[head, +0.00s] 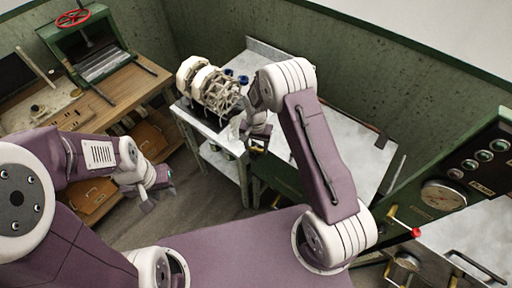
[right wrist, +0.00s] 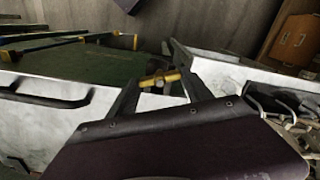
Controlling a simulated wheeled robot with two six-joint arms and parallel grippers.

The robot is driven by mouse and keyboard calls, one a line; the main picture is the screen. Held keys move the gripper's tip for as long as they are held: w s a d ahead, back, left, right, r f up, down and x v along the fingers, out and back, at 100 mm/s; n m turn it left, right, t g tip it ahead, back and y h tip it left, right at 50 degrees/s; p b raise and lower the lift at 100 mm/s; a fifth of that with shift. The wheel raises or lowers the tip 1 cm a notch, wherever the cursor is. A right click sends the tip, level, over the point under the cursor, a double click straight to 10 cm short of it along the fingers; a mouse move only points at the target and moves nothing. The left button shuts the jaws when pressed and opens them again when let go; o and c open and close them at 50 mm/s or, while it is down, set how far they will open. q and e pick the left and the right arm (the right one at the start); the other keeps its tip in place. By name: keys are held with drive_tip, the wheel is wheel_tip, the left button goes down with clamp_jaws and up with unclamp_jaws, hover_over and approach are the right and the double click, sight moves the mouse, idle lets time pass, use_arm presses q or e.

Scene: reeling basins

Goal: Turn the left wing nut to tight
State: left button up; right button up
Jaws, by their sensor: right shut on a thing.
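In the right wrist view a small brass-yellow wing nut (right wrist: 160,79) lies crosswise between the two fingertips of my right gripper (right wrist: 161,82), which is shut on it. In the head view my right gripper (head: 257,142) is low beside the end of the pale bench; a bit of yellow shows there, and the fingers hide most of the nut. I cannot tell how tight it is. My left gripper (head: 158,196) hangs empty over the floor at the left, its fingers apart. I make out no second wing nut clearly.
A white stand (head: 213,130) carries a bundle of pale rods and white rings, close left of my right gripper. A wooden bench (head: 130,88) with a red handwheel (head: 72,18) stands at the back left. A green gauge panel (head: 455,185) stands at the right. The floor between is clear.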

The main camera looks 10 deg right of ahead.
drive_tip(key=shift+m+b, duration=0.5)
drive_tip(key=shift+m, duration=1.7)
drive_tip(key=o, duration=1.4)
drive_tip(key=shift+c, duration=0.2)
drive_tip(key=shift+s+a+r, duration=0.1)
drive_tip(key=shift+a, duration=0.05)
